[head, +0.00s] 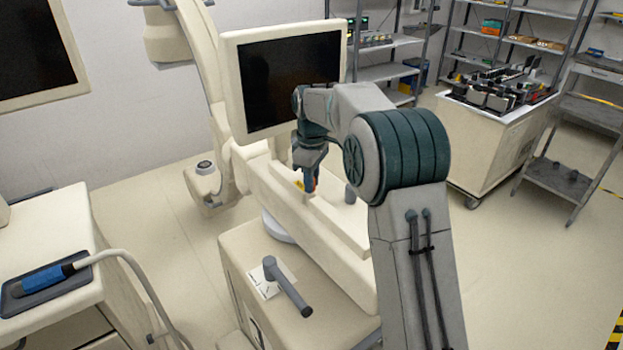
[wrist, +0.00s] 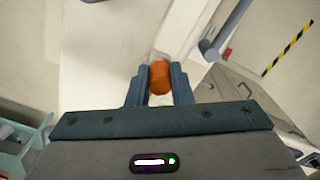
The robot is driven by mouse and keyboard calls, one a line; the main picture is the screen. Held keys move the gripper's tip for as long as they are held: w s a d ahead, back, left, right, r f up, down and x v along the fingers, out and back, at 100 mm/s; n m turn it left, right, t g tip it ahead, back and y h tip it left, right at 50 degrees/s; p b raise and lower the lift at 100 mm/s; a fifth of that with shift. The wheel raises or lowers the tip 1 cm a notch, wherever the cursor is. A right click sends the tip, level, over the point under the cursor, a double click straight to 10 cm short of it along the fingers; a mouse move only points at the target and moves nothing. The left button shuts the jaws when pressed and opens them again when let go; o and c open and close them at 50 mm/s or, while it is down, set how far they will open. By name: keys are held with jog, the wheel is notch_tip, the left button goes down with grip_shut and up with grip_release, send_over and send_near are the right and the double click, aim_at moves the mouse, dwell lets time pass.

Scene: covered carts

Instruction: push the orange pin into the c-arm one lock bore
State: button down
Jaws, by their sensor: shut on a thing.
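The orange pin (wrist: 159,77) is between the two dark fingers of my gripper (wrist: 160,85) in the wrist view. My gripper is shut on it. In the head view my gripper (head: 307,182) points down over the cream c-arm base (head: 335,245), and a bit of the orange pin (head: 316,181) shows at the fingers. The lock bore cannot be made out; I cannot tell whether the pin touches it.
A dark monitor (head: 290,80) stands just behind my gripper. A cart with a blue-handled probe (head: 45,280) is at the left. A cart with loose parts (head: 490,130) stands at the right, with open floor before it.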

jog(key=c, duration=1.2)
grip_release()
jog(key=shift+f, duration=0.1)
notch_tip(320, 180, up, 14)
jog(key=shift+f, duration=0.1)
jog(key=s+d+m+t, duration=0.1)
jog(key=s+d+m, duration=0.25)
jog(key=s, duration=0.45)
jog(key=s+d+m+t, duration=0.1)
jog(key=s+d+m, duration=0.25)
jog(key=s, duration=0.45)
jog(key=s+d+f+m+t, duration=0.1)
jog(key=s+d+f+m, duration=0.1)
jog(key=s+f, duration=0.3)
jog(key=s+d+f+m, duration=0.3)
jog(key=s+f, duration=0.2)
jog(key=s, duration=0.7)
jog(key=shift+s+d+f+m+t+b, duration=0.15)
jog(key=shift+s+d+m+t+b, duration=0.1)
jog(key=shift+s+m+t+b, duration=0.15)
